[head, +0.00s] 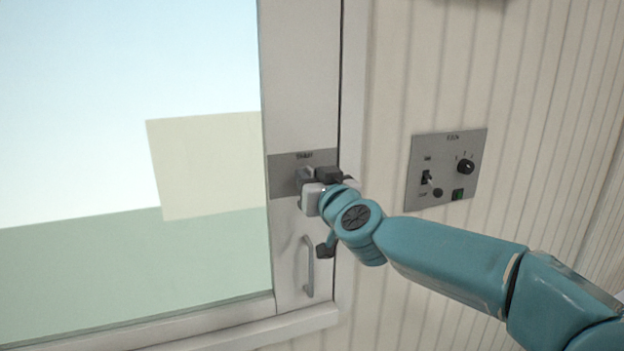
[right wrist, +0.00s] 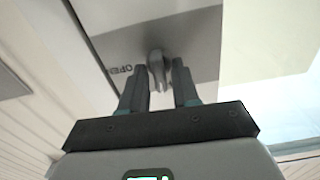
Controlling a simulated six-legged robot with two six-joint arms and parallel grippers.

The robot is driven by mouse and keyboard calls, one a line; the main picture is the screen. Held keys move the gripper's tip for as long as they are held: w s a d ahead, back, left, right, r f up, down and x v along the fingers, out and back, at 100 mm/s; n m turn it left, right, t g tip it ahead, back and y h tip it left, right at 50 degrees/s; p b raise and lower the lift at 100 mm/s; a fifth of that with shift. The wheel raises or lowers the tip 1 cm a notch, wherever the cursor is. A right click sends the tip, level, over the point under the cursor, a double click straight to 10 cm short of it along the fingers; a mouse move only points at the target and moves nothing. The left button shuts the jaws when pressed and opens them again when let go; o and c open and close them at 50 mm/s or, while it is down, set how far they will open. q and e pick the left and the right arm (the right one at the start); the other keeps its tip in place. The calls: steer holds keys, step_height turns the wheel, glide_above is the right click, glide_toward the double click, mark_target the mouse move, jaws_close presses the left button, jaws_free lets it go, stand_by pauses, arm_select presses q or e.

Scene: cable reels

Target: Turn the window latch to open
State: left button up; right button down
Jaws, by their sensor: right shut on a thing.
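The window latch is a small grey metal lever (head: 302,174) on a grey plate (head: 282,186) fixed to the white window frame. My right gripper (head: 308,178) is at the latch and hides much of it in the head view. In the right wrist view the two dark fingers of the right gripper (right wrist: 159,66) stand on either side of the latch lever (right wrist: 157,60), shut on it. An upside-down label reading OPEN (right wrist: 121,69) is on the plate beside the fingers. My left gripper is in neither view.
A vertical pull handle (head: 308,267) sits on the frame below the plate. A grey switch panel (head: 447,168) with a knob, a toggle and a green button is on the ribbed wall to the right. The window pane (head: 90,150) fills the left.

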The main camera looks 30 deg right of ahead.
steer(key=shift+s+d+f+m+b, duration=0.1)
steer(key=shift+m+b, duration=0.8)
steer(key=shift+m, duration=3.45)
steer(key=shift+d+f+m+b, duration=0.1)
steer(key=shift+m+b, duration=0.8)
steer(key=shift+m, duration=3.45)
steer(key=c, duration=1.2)
jaws_free()
steer(key=shift+o, duration=0.2)
